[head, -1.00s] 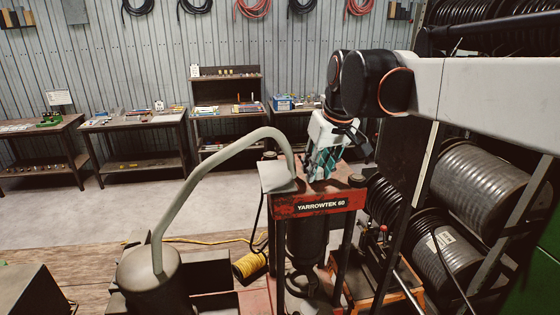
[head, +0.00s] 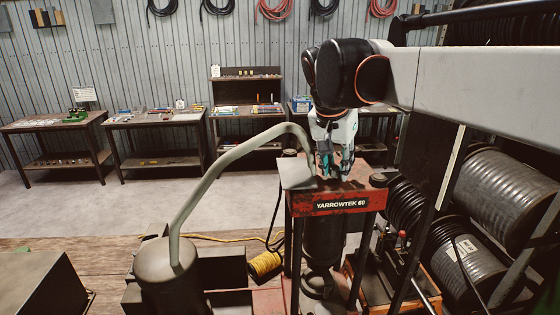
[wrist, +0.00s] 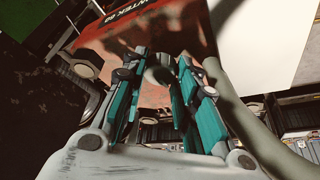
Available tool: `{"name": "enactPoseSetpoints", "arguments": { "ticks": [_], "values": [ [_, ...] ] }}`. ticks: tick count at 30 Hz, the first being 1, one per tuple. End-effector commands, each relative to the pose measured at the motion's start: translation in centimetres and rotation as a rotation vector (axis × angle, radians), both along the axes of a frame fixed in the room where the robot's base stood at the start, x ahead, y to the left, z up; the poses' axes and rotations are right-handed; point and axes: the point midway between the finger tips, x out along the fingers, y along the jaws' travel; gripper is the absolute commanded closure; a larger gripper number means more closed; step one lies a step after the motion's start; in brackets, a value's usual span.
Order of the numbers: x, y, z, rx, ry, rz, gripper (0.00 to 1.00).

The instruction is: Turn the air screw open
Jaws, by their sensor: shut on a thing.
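The red press marked YARROWTEK 60 (head: 342,203) stands right of centre in the head view. Its worn red top also shows in the wrist view (wrist: 185,28). My gripper (head: 335,174) points down onto this top, beside the end of the grey hose. In the wrist view, its teal-padded fingers (wrist: 158,82) sit on either side of a small, rounded grey part, which I take to be the air screw (wrist: 160,74). The gripper is shut on it. The fingers hide much of the screw, and its turn angle cannot be told.
A thick grey hose (head: 207,181) arches from a dark cylinder (head: 166,270) to the press top, close to my gripper's left. Hose reels (head: 497,192) on a rack stand at the right. Benches (head: 156,117) line the back wall, with open floor before them.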

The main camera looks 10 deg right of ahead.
Motion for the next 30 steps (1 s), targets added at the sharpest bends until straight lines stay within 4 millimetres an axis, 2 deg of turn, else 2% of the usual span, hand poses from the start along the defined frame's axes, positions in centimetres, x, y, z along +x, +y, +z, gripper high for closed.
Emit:
{"name": "enactPoseSetpoints", "arguments": {
  "ticks": [9,25,26,27,28,30],
  "values": [
    [0.1,0.11,-0.08,0.001,0.002,-0.111,0.96],
    [0.12,0.1,-0.1,0.001,0.001,-0.131,0.96],
    [0.12,0.1,-0.1,0.001,0.001,-0.131,0.66],
    [0.12,0.09,-0.09,0.001,0.001,-0.131,0.57],
    [0.13,0.09,-0.08,0.001,0.001,-0.131,0.53],
    [0.13,0.1,-0.08,0.001,0.002,-0.13,0.53]
  ]
}}
